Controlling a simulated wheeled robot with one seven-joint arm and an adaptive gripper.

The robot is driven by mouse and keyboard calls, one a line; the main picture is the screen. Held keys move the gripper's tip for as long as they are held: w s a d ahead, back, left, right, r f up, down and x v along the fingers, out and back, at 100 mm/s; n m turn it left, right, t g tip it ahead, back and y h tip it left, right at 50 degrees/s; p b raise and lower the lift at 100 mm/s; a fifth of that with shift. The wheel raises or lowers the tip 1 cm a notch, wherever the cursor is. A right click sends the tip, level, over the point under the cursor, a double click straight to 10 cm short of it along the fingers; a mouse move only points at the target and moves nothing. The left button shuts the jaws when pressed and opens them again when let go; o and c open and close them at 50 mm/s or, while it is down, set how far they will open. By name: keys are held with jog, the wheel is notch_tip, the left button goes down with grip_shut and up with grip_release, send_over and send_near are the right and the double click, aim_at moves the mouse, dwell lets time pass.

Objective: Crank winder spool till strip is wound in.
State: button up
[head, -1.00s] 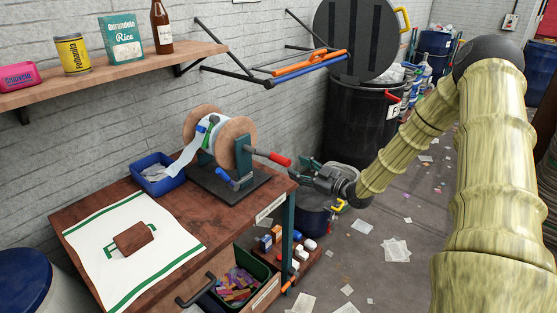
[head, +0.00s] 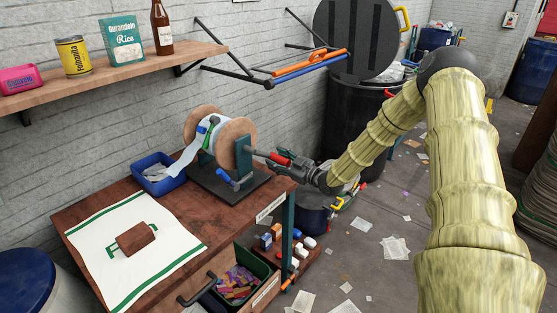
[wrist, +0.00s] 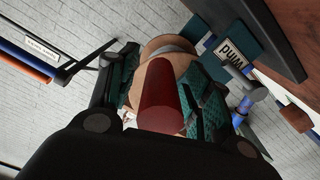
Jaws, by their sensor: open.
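The winder spool (head: 238,137) has wooden end discs and stands on a dark base (head: 230,184) on the workbench. A pale strip (head: 187,158) runs from it down to a blue tray (head: 153,178). Its red crank handle (head: 279,158) points right. My gripper (head: 287,158) is open at the handle's outer end. In the wrist view the red handle (wrist: 161,95) lies between my open fingers (wrist: 160,90), with the wooden disc (wrist: 165,45) behind it. A blue-handled lever (head: 228,180) sits on the winder's near side.
A white mat with green stripes (head: 120,223) lies on the bench at left, with a brown block (head: 136,239) on it. A shelf (head: 110,71) and a wall rack (head: 300,68) are above. A black bin (head: 350,115) stands behind my arm.

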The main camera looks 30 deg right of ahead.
grip_shut()
jog(key=shift+a, duration=0.1)
dwell(0.3)
